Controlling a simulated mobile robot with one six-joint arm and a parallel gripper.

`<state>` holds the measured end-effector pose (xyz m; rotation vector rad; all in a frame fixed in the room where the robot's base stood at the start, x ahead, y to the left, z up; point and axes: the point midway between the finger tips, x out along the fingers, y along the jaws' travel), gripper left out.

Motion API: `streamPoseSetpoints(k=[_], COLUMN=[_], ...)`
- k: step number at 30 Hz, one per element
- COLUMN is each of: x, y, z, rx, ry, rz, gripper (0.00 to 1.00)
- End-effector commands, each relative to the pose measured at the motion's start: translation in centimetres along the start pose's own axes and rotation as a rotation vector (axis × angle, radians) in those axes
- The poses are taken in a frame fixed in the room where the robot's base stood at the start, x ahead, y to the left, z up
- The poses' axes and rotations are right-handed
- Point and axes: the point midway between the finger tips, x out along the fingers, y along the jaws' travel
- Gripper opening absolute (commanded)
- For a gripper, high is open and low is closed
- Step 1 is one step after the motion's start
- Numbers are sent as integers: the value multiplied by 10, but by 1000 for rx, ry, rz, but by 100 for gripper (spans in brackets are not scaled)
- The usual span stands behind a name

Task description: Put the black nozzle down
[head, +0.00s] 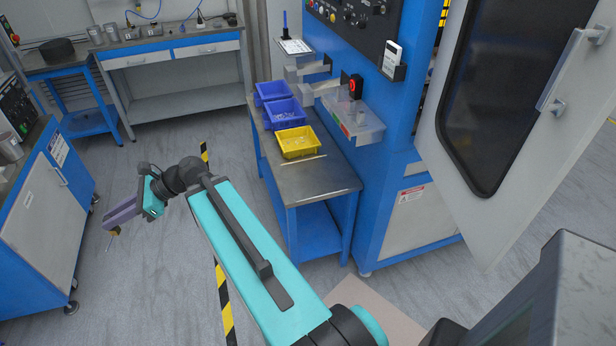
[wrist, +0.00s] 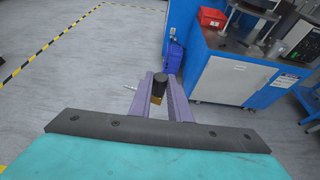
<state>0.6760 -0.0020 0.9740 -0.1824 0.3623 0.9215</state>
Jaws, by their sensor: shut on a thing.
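My gripper (head: 110,221) is at the left in the head view, out over the open floor beside the left cabinet. In the wrist view its two purple fingers (wrist: 160,84) are shut on the black nozzle (wrist: 159,84). The nozzle has a dark cylindrical body with a brass-coloured lower part. In the head view only a small bit of the nozzle (head: 114,232) shows below the fingers, and the rest is hidden. The nozzle is held in the air, touching no surface that I can see.
A small blue table (head: 328,182) bears two blue bins (head: 284,113) and a yellow bin (head: 297,142); its front part is bare. A blue cabinet (head: 45,210) stands left, close to my gripper. A machine door (head: 540,100) hangs open at right. A red bin (wrist: 211,18) shows in the wrist view.

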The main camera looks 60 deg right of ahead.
Motion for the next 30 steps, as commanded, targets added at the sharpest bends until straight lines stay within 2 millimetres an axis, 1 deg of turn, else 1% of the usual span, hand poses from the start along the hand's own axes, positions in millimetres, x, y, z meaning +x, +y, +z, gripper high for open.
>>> streamPoseSetpoints(k=[5, 8, 11, 14, 17, 24, 30], x=[2, -3, -14, -29, -49, -104, -153], y=[0, -6, -18, -34, -52, -91, -117], z=[-2, -8, -20, -35, -54, -101, -142], rx=[1, 8, 22, 41, 64, 121, 168], ry=[0, 0, 0, 1, 1, 2, 2], rz=[-2, -20, -52, -97, -152, -289, -403], gripper=[0, 0, 0, 0, 0, 0, 0])
